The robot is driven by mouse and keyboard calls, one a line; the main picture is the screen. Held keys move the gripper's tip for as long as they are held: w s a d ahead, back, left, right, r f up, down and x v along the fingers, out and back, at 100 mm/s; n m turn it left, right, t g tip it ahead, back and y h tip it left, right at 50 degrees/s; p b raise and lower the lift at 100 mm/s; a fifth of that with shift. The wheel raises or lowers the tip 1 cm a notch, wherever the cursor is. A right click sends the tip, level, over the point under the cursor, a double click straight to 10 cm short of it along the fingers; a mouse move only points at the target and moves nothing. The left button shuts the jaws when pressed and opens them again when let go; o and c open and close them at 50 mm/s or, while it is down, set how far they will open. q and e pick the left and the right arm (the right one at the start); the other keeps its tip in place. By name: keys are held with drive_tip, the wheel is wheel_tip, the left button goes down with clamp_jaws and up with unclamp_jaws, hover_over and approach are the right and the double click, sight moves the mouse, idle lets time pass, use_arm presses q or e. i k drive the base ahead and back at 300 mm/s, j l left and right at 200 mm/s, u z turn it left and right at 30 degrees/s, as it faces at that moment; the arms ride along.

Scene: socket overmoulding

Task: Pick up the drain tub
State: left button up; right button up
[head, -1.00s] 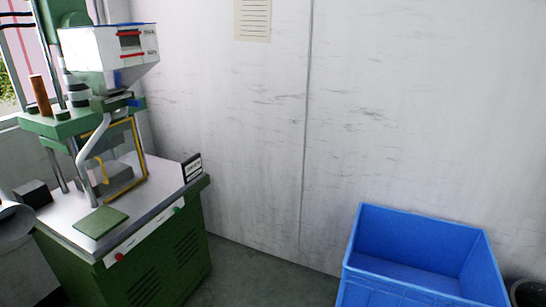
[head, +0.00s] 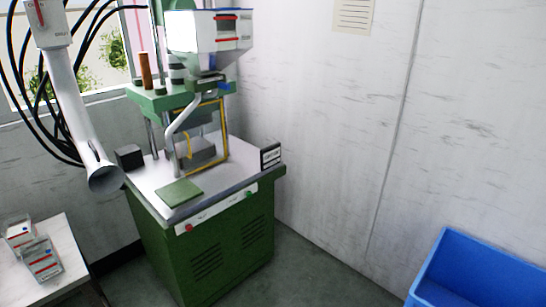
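A blue tub (head: 481,268) stands at the lower right of the head view, cut off by the picture's edges. It is open at the top. I cannot tell whether it is the drain tub. Neither of my grippers shows in the head view.
A green moulding machine (head: 205,200) with a pale worktop stands in the middle. A white table (head: 60,262) with small boxes (head: 40,262) is at the lower left. A grey duct (head: 82,120) hangs at the left. Grey floor (head: 315,275) is clear between machine and tub.

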sight(40, 254)
drive_tip(key=u, duration=1.95)
